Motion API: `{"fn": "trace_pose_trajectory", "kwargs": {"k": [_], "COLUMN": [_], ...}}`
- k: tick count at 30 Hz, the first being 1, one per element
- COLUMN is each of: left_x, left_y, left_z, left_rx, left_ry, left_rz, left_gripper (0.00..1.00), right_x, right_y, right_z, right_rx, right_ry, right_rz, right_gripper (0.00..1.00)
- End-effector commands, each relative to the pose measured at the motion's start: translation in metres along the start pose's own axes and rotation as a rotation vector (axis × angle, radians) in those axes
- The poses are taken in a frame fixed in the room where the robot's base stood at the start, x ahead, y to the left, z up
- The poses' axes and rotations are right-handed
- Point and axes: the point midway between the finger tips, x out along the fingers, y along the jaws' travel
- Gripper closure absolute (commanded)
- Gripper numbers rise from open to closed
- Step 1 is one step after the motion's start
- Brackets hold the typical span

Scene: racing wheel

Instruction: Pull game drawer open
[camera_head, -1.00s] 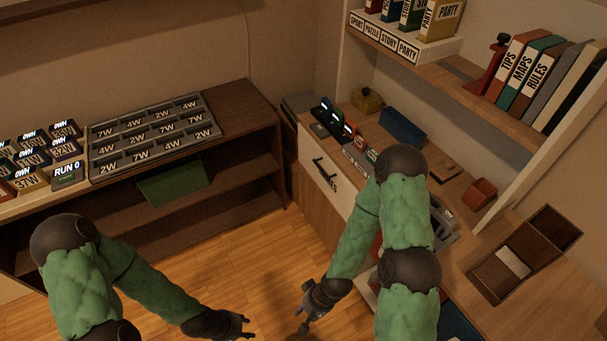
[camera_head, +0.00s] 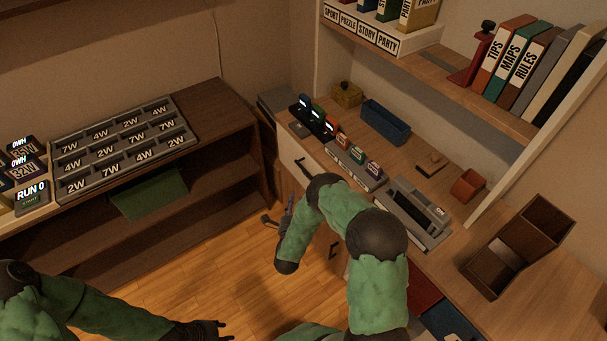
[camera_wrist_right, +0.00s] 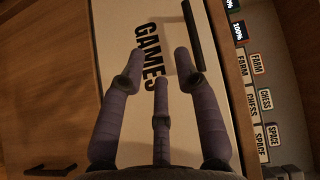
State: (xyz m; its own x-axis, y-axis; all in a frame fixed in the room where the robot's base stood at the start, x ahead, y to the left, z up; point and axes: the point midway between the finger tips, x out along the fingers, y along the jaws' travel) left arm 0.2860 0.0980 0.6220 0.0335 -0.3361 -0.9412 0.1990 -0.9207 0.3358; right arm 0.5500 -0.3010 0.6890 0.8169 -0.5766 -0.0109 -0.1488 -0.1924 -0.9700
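The game drawer has a white front (camera_head: 292,152) marked "GAMES", left of the desk top. It looks shut, and my right arm hides part of it in the head view. Its dark bar handle (camera_head: 300,163) shows near the top; in the right wrist view the handle (camera_wrist_right: 194,38) is at the upper right of the drawer front (camera_wrist_right: 120,30). My right gripper (camera_head: 268,219) is in front of and below the handle. In the right wrist view its fingers (camera_wrist_right: 158,73) are spread, empty and apart from the handle. My left gripper (camera_head: 218,329) is low at the bottom edge, open and empty.
The desk top carries a grey console (camera_head: 415,215), a blue tray (camera_head: 385,122) and small game cartridges (camera_head: 357,155). Another dark handle (camera_head: 333,250) is on the wooden cabinet below. A shelf with a grey slotted rack (camera_head: 125,150) stands left. The wooden floor (camera_head: 215,270) is clear.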

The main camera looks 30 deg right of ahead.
Motion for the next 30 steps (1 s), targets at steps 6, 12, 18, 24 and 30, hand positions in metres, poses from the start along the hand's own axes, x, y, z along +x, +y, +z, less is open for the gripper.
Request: {"fn": "trace_pose_trajectory", "kwargs": {"k": [6, 12, 18, 24, 30], "left_x": [0.001, 0.006, 0.015, 0.022, 0.025], "left_y": [0.000, -0.002, -0.005, -0.008, -0.009], "left_z": [0.000, -0.001, -0.001, -0.001, -0.001], "left_rx": [0.000, 0.000, 0.000, 0.000, 0.000], "left_ry": [0.001, 0.001, 0.000, 0.000, 0.000], "left_rz": [0.000, 0.000, 0.000, 0.000, 0.000], "left_gripper": [0.60, 0.60, 0.60, 0.60, 0.60], "right_x": [0.000, 0.019, 0.055, 0.085, 0.102], "right_y": [-0.017, -0.020, -0.024, -0.028, -0.030], "right_z": [-0.022, -0.025, -0.030, -0.032, -0.034], "right_rx": [0.097, 0.104, 0.102, 0.101, 0.101], "right_ry": [0.107, 0.115, 0.114, 0.112, 0.111], "right_rz": [-0.125, -0.136, -0.134, -0.134, -0.132], "right_gripper": [0.68, 0.68, 0.68, 0.68, 0.68]}}
